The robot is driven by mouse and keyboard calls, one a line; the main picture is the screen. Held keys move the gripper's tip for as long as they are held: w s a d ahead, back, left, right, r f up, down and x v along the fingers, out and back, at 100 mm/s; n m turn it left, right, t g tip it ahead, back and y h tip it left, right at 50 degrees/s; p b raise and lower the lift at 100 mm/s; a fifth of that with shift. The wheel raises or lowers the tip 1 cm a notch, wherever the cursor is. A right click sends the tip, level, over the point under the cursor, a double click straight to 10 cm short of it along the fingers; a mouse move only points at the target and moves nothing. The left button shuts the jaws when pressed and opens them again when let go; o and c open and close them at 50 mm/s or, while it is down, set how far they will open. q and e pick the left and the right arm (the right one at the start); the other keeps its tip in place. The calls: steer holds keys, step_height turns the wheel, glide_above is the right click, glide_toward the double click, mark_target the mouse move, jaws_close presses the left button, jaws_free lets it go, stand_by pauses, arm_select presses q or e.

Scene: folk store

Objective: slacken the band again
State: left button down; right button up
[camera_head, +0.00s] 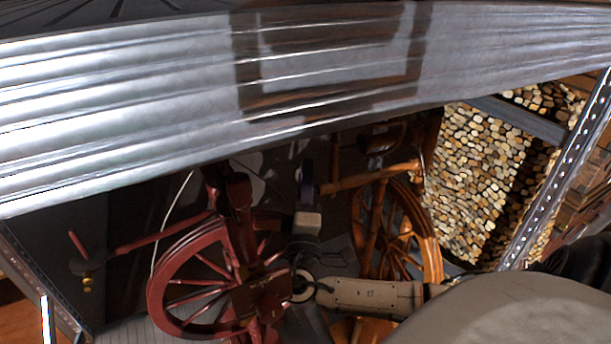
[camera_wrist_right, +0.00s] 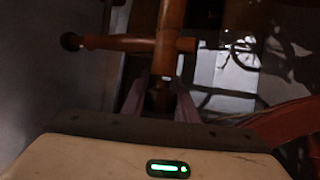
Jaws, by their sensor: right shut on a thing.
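A dark red spinning wheel (camera_head: 160,283) stands at lower left in the head view. A thin pale cord (camera_head: 171,212), perhaps a band, rises in a curve beside its rim. An orange-brown spinning wheel (camera_head: 431,250) stands to its right, with a turned bar (camera_head: 372,178) near its top. My right gripper (camera_head: 307,172) reaches up between the two wheels. In the right wrist view its fingers (camera_wrist_right: 159,100) are shut on a dark wooden peg (camera_wrist_right: 160,84) below a turned wooden crossbar (camera_wrist_right: 126,43). The grip is dim, and how tight any band is cannot be told. My left gripper is out of view.
A corrugated metal sheet (camera_head: 120,95) crosses the top of the head view and hides what lies behind it. A pebbled panel (camera_head: 475,160) and a perforated metal post (camera_head: 550,185) stand at right. Room between the wheels is tight.

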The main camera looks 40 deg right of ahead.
steer(key=s+f+n+g+y+p, duration=0.1)
steer(key=f+n+g+y+p, duration=0.1)
steer(key=g+y, duration=0.4)
steer(key=s+a+f+n+g+y+p, duration=0.1)
steer(key=n+g+y+p, duration=0.3)
steer(key=g, duration=0.7)
steer(key=shift+s+a+f+n+g+y+p, duration=0.2)
steer(key=shift+s+f+n+g+y+p, duration=0.3)
steer(key=shift+s+f+y, duration=0.45)
steer(key=shift+w+y, duration=0.15)
steer(key=shift+y, duration=0.1)
steer(key=o, duration=1.1)
steer(key=shift+c, duration=0.2)
